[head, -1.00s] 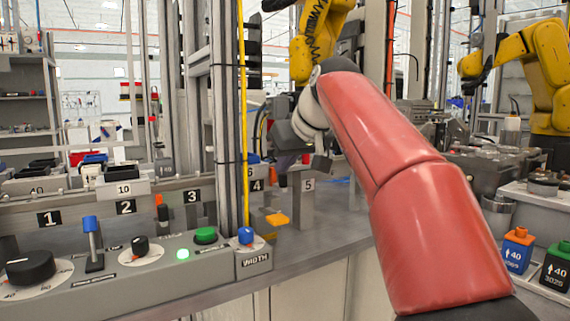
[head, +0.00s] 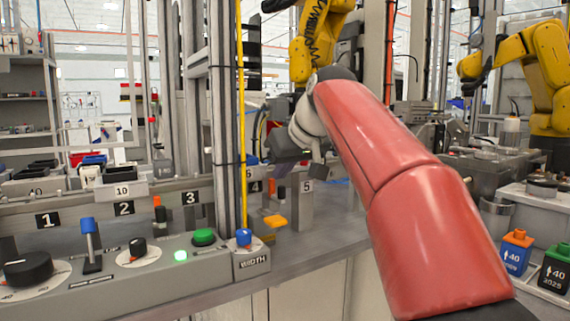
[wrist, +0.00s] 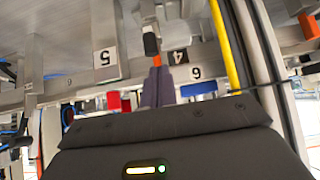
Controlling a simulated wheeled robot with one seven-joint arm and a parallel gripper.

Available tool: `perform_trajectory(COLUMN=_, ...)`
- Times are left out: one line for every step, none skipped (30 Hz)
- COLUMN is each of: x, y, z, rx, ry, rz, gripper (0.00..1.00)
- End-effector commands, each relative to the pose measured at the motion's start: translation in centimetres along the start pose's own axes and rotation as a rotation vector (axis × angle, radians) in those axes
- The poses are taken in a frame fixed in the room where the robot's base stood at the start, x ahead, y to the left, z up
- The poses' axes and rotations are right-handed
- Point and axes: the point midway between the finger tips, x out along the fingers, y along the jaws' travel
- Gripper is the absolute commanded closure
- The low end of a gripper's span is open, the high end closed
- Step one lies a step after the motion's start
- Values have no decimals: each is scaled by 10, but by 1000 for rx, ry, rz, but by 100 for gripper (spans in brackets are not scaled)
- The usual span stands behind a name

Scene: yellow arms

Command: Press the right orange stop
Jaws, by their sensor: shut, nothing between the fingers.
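The right orange stop (head: 281,193), a small upright piece with an orange and a black part, stands between plates 4 and 5 in the head view. In the wrist view its dark part (wrist: 151,42) lies just beyond the fingertips. My gripper (wrist: 157,72) is shut and empty, its two fingers together and pointing toward the stop. I cannot tell whether they touch it. In the head view my gripper's dark body is above and behind the stop, and its fingertips are hard to make out. Another orange stop (head: 159,202) stands left of the post, between plates 2 and 3.
A grey post (head: 226,130) with a yellow cable (head: 241,100) rises left of my gripper. The control panel (head: 130,280) with knobs, a green button (head: 203,237) and a blue WIDTH knob (head: 244,237) is at front left. An orange-yellow paddle (head: 275,221) sits near the stop.

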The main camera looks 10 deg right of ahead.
Motion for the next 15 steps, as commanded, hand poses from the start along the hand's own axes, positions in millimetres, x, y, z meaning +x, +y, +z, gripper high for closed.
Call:
perform_trajectory(x=-19, y=-5, z=-15, rx=-3, ry=7, rz=2, gripper=100)
perform_trajectory(x=-26, y=-7, z=-20, rx=-4, ry=10, rz=3, gripper=100)
perform_trajectory(x=-32, y=-8, z=-19, rx=-4, ry=15, rz=6, gripper=100)
perform_trajectory(x=-37, y=-7, z=-16, rx=-3, ry=15, rz=6, gripper=100)
perform_trajectory(x=-45, y=-7, z=-16, rx=-2, ry=17, rz=7, gripper=100)
perform_trajectory(x=-54, y=-6, z=-16, rx=-2, ry=17, rz=8, gripper=100)
perform_trajectory(x=-62, y=-6, z=-16, rx=-2, ry=16, rz=7, gripper=100)
perform_trajectory(x=-69, y=-7, z=-16, rx=-2, ry=17, rz=8, gripper=100)
perform_trajectory(x=-77, y=-7, z=-16, rx=-2, ry=18, rz=7, gripper=100)
perform_trajectory(x=-83, y=-7, z=-16, rx=-2, ry=17, rz=7, gripper=100)
perform_trajectory(x=-89, y=-6, z=-16, rx=-2, ry=18, rz=7, gripper=100)
perform_trajectory(x=-96, y=-7, z=-15, rx=-2, ry=17, rz=6, gripper=100)
perform_trajectory(x=-100, y=-7, z=-15, rx=-3, ry=18, rz=7, gripper=100)
perform_trajectory(x=-104, y=-7, z=-15, rx=-2, ry=16, rz=6, gripper=100)
perform_trajectory(x=-109, y=-7, z=-16, rx=-3, ry=17, rz=6, gripper=100)
